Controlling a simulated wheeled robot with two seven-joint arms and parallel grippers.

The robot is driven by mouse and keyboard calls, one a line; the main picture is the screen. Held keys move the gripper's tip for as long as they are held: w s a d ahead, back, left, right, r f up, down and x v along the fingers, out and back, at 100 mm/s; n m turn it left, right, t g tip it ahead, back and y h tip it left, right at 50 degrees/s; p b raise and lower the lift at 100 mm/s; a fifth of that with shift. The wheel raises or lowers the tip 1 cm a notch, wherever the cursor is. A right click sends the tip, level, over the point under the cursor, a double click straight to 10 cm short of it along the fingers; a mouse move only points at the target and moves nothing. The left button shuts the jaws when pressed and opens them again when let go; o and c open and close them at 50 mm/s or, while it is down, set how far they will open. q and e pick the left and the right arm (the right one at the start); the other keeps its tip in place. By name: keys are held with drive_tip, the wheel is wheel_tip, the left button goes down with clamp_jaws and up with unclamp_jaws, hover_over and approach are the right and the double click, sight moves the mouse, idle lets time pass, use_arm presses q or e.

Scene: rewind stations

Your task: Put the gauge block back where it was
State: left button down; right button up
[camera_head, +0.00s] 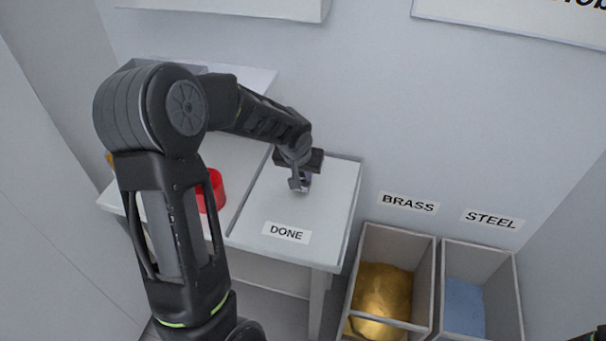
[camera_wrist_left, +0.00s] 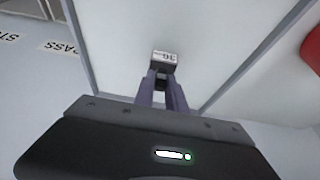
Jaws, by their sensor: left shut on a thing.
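My left gripper (camera_head: 302,182) is over the right part of the table, above the surface marked DONE (camera_head: 286,232). In the left wrist view the left gripper (camera_wrist_left: 163,84) has its two fingers closed on the gauge block (camera_wrist_left: 165,57), a small grey block with a pale, marked top face. The number on it is too small to read surely. I cannot tell whether the block touches the surface below. In the head view the block is mostly hidden by the gripper.
A red round container (camera_head: 217,186) stands on the table's left part, partly behind my left arm. A raised divider splits the table. On the right stand a BRASS bin (camera_head: 427,290) with golden contents and a STEEL bin (camera_head: 507,300) with a blue bottom. The DONE surface is otherwise clear.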

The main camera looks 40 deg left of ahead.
use_arm(q)
drive_tip(key=shift+f, duration=0.35)
drive_tip(key=shift+f, duration=0.15)
drive_tip(key=c, duration=1.4)
unclamp_jaws()
drive_tip(key=shift+o, duration=0.2)
drive_tip(key=shift+r, duration=0.3)
drive_tip(key=v, duration=1.1)
drive_tip(key=shift+s+r, duration=0.2)
drive_tip(key=shift+r, duration=0.1)
drive_tip(key=shift+d, duration=0.15)
